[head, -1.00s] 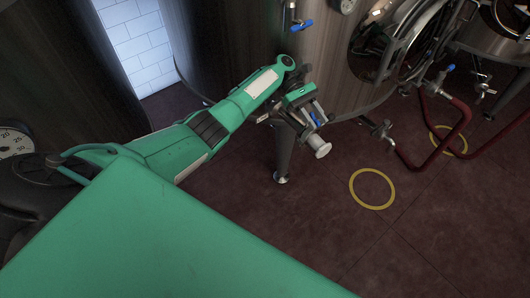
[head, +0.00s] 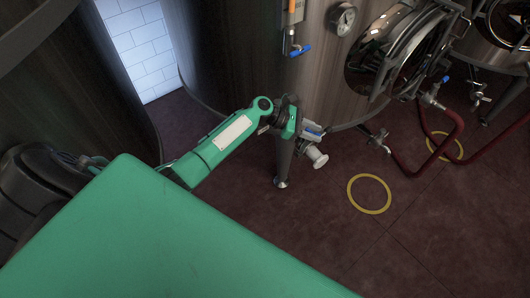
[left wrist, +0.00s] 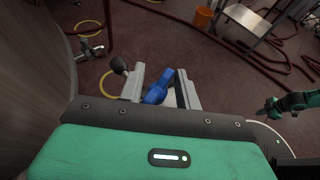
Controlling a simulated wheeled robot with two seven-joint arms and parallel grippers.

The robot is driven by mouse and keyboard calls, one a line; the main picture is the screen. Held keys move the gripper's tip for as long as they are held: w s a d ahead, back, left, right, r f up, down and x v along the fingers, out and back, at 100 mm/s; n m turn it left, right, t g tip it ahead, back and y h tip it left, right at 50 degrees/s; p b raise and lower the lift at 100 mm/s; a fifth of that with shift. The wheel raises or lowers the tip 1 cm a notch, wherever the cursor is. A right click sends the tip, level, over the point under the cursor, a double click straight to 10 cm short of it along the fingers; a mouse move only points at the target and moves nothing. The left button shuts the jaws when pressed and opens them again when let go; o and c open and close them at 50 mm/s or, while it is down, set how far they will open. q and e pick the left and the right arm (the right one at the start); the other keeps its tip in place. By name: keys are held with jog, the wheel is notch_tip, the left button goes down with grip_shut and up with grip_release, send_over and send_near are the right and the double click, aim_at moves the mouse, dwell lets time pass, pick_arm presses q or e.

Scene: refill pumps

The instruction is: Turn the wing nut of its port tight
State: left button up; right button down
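My left gripper (head: 304,134) is at the low outlet of the nearest tank, close to its leg. In the left wrist view its two fingers (left wrist: 161,92) stand apart, with a blue handle (left wrist: 155,88) between them; I see no clear grip on it. The blue handle also shows beside the gripper in the head view (head: 313,130). A pale round-ended port (head: 317,157) sticks out just below the gripper. No wing nut can be made out; the gripper covers part of the fitting. My right gripper (left wrist: 270,108) shows small and dark at the right of the left wrist view.
The steel tank's leg (head: 283,160) stands right beside the gripper. Another valve (head: 379,139) and a red hose (head: 425,168) lie to the right. A yellow ring (head: 369,194) marks open floor. A metal cart (left wrist: 252,22) and an orange bucket (left wrist: 202,17) stand farther off.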

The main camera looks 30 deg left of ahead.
pick_arm(q)
jog(key=shift+s+r+n+t+y+p, duration=0.1)
jog(key=shift+r+n+t+y+p, duration=0.1)
jog(key=shift+n+t+y+p, duration=0.4)
jog(key=n+t+y+p, duration=0.2)
jog(key=p, duration=0.2)
jog(key=n+t+y+p, duration=0.2)
jog(key=n+p, duration=0.1)
jog(key=p, duration=0.1)
jog(key=n+t+y+p, duration=0.2)
jog(key=n+p, duration=0.1)
jog(key=p, duration=0.1)
jog(key=shift+s+a, duration=0.1)
jog(key=shift+s, duration=0.2)
jog(key=v, duration=1.2)
jog(key=s+d+r+m+g+y, duration=0.1)
jog(key=s+d+r+m+g, duration=0.1)
jog(key=s+m, duration=0.7)
jog(key=s+d+r+m+g, duration=0.2)
jog(key=s+m+g, duration=0.2)
jog(key=s+m, duration=0.5)
jog(key=shift+s+r+m+g+y, duration=0.2)
jog(key=shift+s+m+g+y, duration=0.2)
jog(key=shift+m, duration=3.4)
jog(key=shift+d, duration=0.1)
